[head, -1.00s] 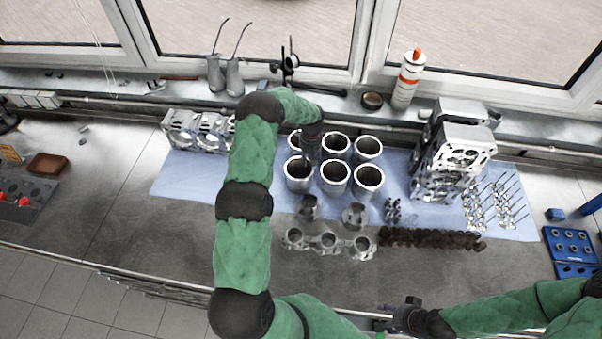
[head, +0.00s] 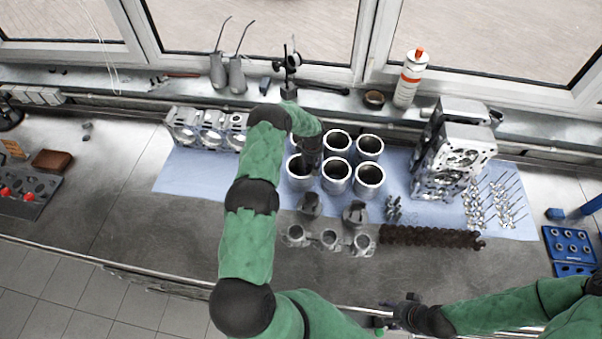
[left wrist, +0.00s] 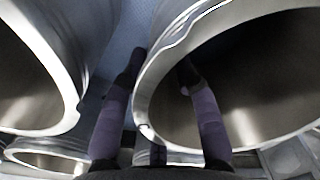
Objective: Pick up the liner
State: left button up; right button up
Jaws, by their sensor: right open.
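Several metal cylinder liners stand upright in two rows on a blue cloth, among them the front middle liner (head: 336,186) and the front right liner (head: 369,188). My left gripper (head: 309,168) points down at the right side of the front left liner (head: 293,184) and partly hides it. In the left wrist view, the left gripper (left wrist: 162,72) is open, with one finger inside a liner (left wrist: 147,118) and the other outside its wall. The rim lies between the fingers, with a gap visible. My right gripper (head: 392,313) is open and empty near the bench's front edge.
Another liner (left wrist: 62,75) stands close beside the outer finger. Cylinder heads (head: 455,150) stand to the right.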

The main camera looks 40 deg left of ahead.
pick_arm(q)
grip_shut()
jog(key=shift+r, duration=0.1)
